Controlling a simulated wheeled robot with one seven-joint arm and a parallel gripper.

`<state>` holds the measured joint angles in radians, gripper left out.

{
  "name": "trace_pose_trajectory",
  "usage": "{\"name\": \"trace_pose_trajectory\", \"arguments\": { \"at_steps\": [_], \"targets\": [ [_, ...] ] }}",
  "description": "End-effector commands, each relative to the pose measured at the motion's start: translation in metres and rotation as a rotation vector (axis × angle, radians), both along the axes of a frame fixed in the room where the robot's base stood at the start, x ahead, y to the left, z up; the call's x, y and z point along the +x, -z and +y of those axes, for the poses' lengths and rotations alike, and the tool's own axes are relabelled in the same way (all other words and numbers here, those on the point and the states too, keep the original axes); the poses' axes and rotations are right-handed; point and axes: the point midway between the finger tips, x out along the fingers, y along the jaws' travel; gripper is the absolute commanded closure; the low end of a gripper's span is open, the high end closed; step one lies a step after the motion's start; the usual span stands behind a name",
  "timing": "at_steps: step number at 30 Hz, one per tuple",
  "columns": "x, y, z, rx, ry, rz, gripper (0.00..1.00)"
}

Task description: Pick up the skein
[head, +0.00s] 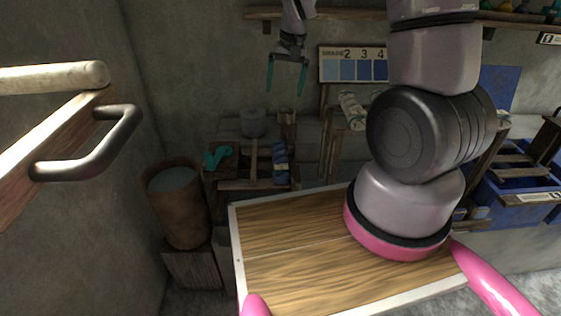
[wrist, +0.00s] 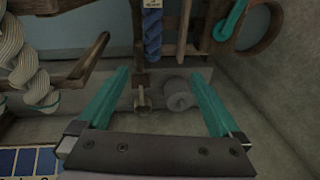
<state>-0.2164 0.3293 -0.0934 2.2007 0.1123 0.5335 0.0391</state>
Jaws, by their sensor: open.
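A blue twisted skein (head: 280,163) hangs at the low wooden stand by the back wall. It also shows at the top of the wrist view (wrist: 152,38), with a pale tag at its upper end. Several off-white twisted skeins (head: 350,108) hang on pegs to the right, and they fill the left of the wrist view (wrist: 32,65). I cannot tell which skein the task means. My gripper (head: 286,80) is open and empty, high above the stand and apart from the skeins. Its two teal fingers frame empty space in the wrist view (wrist: 161,78).
A grey roll (head: 252,122) and a small cup (head: 287,117) stand behind the low stand. A wooden bucket (head: 172,215) is at left. A shade card (head: 352,66) hangs on the wall. Blue bins (head: 520,205) stand right. A handled wooden beam (head: 50,125) juts in at left.

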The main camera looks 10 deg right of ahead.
Motion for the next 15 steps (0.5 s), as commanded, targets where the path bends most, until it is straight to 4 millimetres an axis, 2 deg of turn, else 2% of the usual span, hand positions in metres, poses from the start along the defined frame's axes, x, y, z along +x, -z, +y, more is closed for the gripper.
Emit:
{"name": "trace_pose_trajectory", "arguments": {
  "at_steps": [1, 6, 10, 15],
  "targets": [
    [0.003, 0.028, 0.003, -0.017, -0.012, 0.034, 0.00],
    [0.010, 0.103, 0.009, -0.066, -0.041, 0.103, 0.00],
    [0.009, 0.142, 0.010, -0.092, -0.057, 0.134, 0.00],
    [0.007, 0.166, 0.010, -0.106, -0.067, 0.151, 0.00]
  ]
}}
